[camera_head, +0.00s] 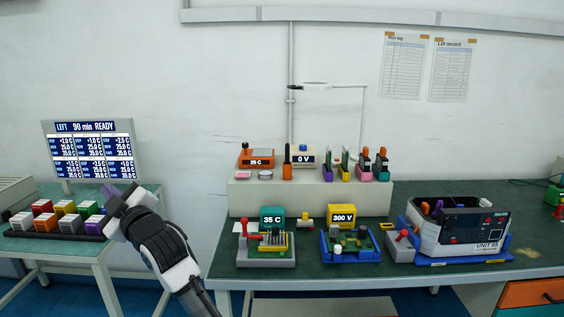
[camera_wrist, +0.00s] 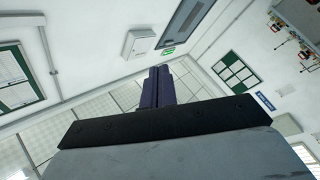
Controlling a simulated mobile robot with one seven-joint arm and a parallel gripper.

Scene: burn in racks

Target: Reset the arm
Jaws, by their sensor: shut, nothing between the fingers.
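My gripper (camera_head: 115,196) shows at the left of the head view, at the end of my raised arm. Its purple fingers point up and left, in front of the right end of a dark tray of coloured blocks. In the wrist view my gripper (camera_wrist: 159,85) shows its two purple fingers side by side, shut with nothing between them. The wrist camera looks out at a tilted room, with no work object near the fingers.
The left table holds the block tray (camera_head: 55,233) and a display (camera_head: 90,152) reading "LEFT 90 min READY". The right bench (camera_head: 300,271) carries a blue-based fixture (camera_head: 350,245), a grey-based fixture (camera_head: 265,259) and a white unit (camera_head: 462,232). A gap separates the tables.

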